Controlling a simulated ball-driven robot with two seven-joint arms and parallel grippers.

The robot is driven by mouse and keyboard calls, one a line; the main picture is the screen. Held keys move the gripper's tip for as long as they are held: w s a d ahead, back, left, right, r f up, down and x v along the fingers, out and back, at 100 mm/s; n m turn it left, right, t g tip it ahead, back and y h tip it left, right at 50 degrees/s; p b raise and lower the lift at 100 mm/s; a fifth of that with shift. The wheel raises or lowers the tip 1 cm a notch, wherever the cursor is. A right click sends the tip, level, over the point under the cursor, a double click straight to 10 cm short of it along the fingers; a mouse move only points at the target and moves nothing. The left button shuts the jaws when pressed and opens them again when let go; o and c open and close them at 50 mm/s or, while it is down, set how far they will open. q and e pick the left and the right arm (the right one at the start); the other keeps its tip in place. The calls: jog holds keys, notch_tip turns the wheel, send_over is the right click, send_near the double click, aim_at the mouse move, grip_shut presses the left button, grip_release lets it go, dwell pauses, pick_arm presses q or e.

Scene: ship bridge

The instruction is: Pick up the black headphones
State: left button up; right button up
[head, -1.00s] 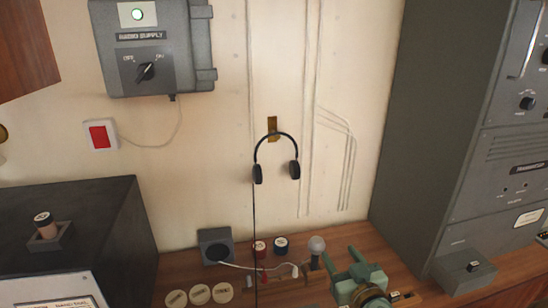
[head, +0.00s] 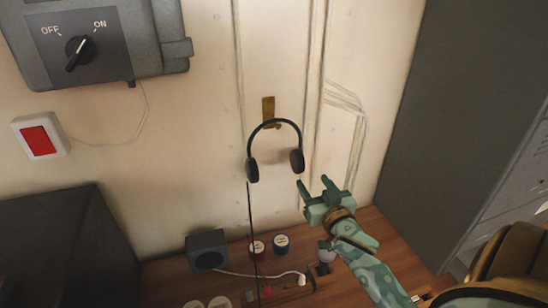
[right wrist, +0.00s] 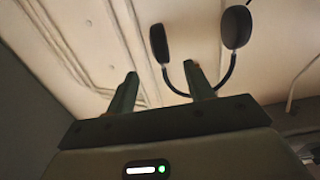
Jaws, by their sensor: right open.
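The black headphones (head: 274,124) hang by their band from a brass hook plate (head: 268,106) on the cream wall. Their two ear cups point down and a black cable runs down from the left cup. In the right wrist view the headphones (right wrist: 236,28) show beyond the fingers, upside down. My right gripper (head: 314,184) is open and empty, below and to the right of the right ear cup, apart from it. Its two fingers (right wrist: 158,88) also show in the right wrist view. My left gripper is not in view.
Below lies a wooden desk (head: 345,285) with a grey speaker box (head: 207,251), small red and dark jars (head: 281,243) and a cable. A grey cabinet (head: 430,130) stands at the right. A grey switch box (head: 95,45) and a red button (head: 39,139) are on the left wall.

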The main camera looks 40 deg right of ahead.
aim_at(303, 168)
jog(key=x, duration=0.6)
jog(key=shift+f, duration=0.1)
jog(key=shift+w+d, duration=0.15)
jog(key=shift+w, duration=0.4)
jog(key=p+x, duration=0.1)
jog(key=x, duration=0.4)
jog(key=shift+s, duration=0.15)
jog(key=shift+c, duration=0.3)
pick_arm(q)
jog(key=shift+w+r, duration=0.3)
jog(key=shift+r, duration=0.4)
pick_arm(e)
jog(key=c, duration=0.9)
